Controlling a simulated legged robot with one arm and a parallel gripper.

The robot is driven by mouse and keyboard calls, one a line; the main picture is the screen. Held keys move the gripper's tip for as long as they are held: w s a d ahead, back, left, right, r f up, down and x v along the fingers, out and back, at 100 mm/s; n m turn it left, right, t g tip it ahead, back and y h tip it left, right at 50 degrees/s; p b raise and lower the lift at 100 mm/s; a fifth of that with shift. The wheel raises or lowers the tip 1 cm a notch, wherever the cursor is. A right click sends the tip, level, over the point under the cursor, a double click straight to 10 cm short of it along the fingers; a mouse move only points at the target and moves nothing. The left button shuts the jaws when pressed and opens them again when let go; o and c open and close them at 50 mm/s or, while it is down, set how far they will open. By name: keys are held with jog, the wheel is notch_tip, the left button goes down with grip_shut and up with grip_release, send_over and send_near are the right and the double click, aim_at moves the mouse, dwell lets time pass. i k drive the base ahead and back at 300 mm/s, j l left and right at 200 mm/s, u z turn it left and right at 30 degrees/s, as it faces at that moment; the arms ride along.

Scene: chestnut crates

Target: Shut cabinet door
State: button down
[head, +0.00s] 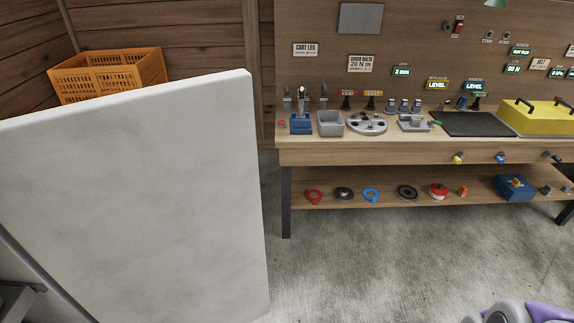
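A large pale panel, which looks like the cabinet door (135,200), fills the left of the head view. It stands upright and close to me, with its right edge free and its top edge sloping down to the left. A handle is not visible on the face that I see. The cabinet body cannot be made out, and I cannot tell how far the door stands open. My gripper is not in view. A purple and grey part at the bottom right edge looks like part of my arm, cut off by the frame.
Orange crates (108,72) stand behind the panel by the wooden wall. A workbench (425,153) with tools on top and several parts on its lower shelf stands at the right. The concrete floor (400,270) between the panel and the bench is clear.

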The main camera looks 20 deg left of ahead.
aim_at(142, 204)
jog(key=i+u, duration=0.15)
jog(key=i, duration=0.4)
jog(key=i+l+u, duration=0.2)
jog(key=i, duration=0.3)
jog(key=i+l+u, duration=0.15)
jog(key=i, duration=0.4)
jog(key=i+j+u, duration=0.1)
jog(key=u, duration=0.3)
jog(key=i+u, duration=0.4)
jog(key=i+l+u, duration=0.1)
jog(key=u, duration=0.35)
jog(key=i+l+u, duration=0.1)
jog(key=u, duration=0.3)
jog(key=j, duration=0.25)
jog(key=k, duration=0.05)
